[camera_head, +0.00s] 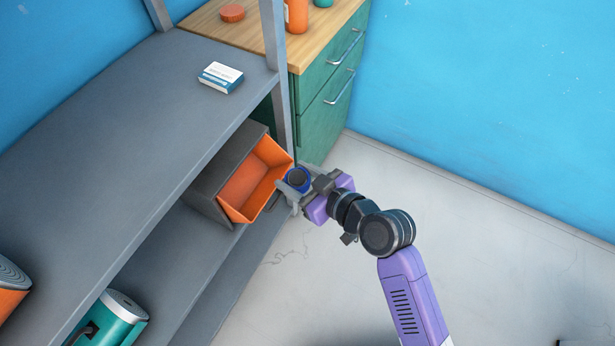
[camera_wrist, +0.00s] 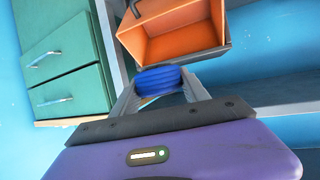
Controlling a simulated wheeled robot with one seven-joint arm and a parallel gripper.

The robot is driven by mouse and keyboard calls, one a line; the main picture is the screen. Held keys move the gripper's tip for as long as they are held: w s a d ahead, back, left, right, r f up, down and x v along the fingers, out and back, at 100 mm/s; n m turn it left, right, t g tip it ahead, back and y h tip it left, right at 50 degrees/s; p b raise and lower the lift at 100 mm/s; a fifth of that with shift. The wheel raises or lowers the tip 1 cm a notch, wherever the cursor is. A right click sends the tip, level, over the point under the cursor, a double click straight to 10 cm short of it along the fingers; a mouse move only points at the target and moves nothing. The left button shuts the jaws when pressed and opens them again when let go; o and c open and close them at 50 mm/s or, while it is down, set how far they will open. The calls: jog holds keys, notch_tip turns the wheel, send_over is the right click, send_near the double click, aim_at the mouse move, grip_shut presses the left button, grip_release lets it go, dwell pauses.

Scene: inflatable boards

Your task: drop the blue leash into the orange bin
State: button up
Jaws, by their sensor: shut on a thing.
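The blue leash (camera_head: 298,179) is a coiled blue roll with a dark centre. My gripper (camera_head: 296,187) is shut on it, and the wrist view shows the blue coil (camera_wrist: 159,79) between the two grey fingers (camera_wrist: 160,90). The orange bin (camera_head: 246,190) has a dark outside and an orange inside, and it sits on a lower shelf with its open side facing my gripper. In the wrist view the bin (camera_wrist: 180,45) is just beyond the leash. The leash appears at the bin's right edge, outside its opening. The inside that shows looks empty.
A grey shelf unit (camera_head: 130,110) holds a blue and white box (camera_head: 221,77) on top. A teal cylinder (camera_head: 112,318) and an orange one (camera_head: 10,285) stand at lower left. A green drawer cabinet (camera_head: 330,100) stands behind the bin.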

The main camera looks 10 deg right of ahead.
jog(key=shift+w+a+f+b, duration=0.25)
jog(key=shift+w+a+f, duration=0.2)
jog(key=shift+w+a, duration=0.9)
jog(key=shift+w+a+f+b, duration=0.4)
jog(key=shift+w+a, duration=0.6)
jog(key=shift+a, duration=0.6)
jog(key=shift+w+a+f+b, duration=0.15)
jog(key=shift+w+a+f, duration=0.35)
jog(key=shift+w+a, duration=0.85)
jog(key=shift+s+a, duration=0.15)
jog(key=shift+s, duration=0.05)
jog(key=o, duration=1.5)
jog(key=shift+v, duration=3.9)
